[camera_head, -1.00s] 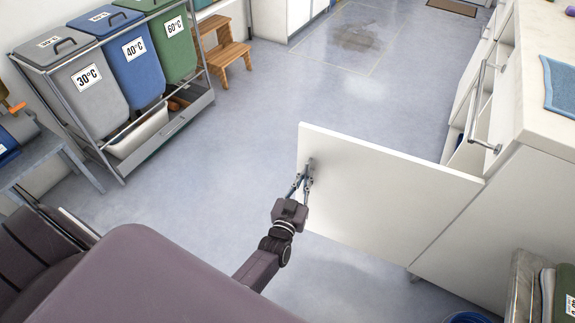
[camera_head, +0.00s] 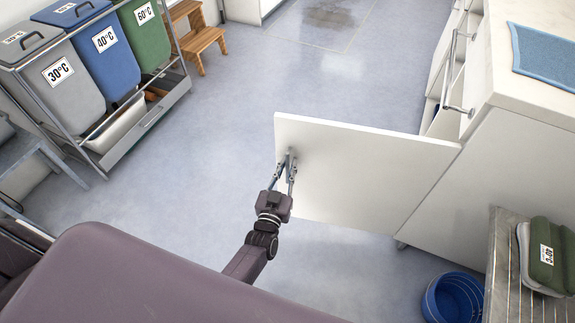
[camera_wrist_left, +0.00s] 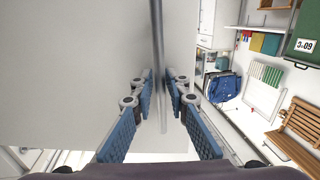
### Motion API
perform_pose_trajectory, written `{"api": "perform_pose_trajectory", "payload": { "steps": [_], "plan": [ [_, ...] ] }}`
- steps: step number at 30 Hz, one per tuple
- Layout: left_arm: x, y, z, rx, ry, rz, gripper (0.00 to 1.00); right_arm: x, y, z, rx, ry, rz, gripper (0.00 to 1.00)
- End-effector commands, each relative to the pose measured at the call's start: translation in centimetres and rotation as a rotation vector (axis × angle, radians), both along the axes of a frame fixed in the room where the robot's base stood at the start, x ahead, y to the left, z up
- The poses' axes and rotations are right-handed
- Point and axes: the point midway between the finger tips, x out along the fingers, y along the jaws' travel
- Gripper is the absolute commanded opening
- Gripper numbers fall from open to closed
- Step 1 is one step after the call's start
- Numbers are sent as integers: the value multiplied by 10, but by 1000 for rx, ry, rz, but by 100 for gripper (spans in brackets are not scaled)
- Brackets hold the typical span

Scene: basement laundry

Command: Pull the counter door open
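The counter door (camera_head: 365,178) is a flat white panel, standing wide open and jutting out from the white counter's near corner. Its slim metal handle (camera_wrist_left: 158,45) runs upright between my left gripper's fingers in the left wrist view. My left gripper (camera_head: 287,160) is at the door's free end, with its fingertips drawn in around the handle. The blue finger pads (camera_wrist_left: 160,90) lie on either side of the bar, and the exact contact is hard to see. My right gripper is not in view.
The counter (camera_head: 490,170) has a blue towel (camera_head: 545,58) on top. A blue basket (camera_head: 452,298) and a slatted bench (camera_head: 508,262) with folded cloths stand at lower right. Laundry bins (camera_head: 105,45) and a wooden step stool (camera_head: 198,40) are at left. The floor between is clear.

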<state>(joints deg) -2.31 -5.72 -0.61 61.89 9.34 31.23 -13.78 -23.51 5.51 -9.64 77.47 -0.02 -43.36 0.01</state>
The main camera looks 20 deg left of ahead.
Motion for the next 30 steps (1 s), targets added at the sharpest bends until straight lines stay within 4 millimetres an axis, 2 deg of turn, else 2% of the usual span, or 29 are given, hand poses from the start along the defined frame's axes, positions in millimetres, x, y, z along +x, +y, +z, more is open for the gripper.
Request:
{"api": "perform_pose_trajectory", "payload": {
  "steps": [8,11,24,30],
  "plan": [
    [-8,-1,-1,0,1,0,14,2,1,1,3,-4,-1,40],
    [-22,-2,-1,-1,2,0,14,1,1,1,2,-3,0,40],
    [-102,-8,-1,0,3,0,14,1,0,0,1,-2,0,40],
    [-118,-9,0,0,0,0,14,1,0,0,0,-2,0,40]
  ]
}}
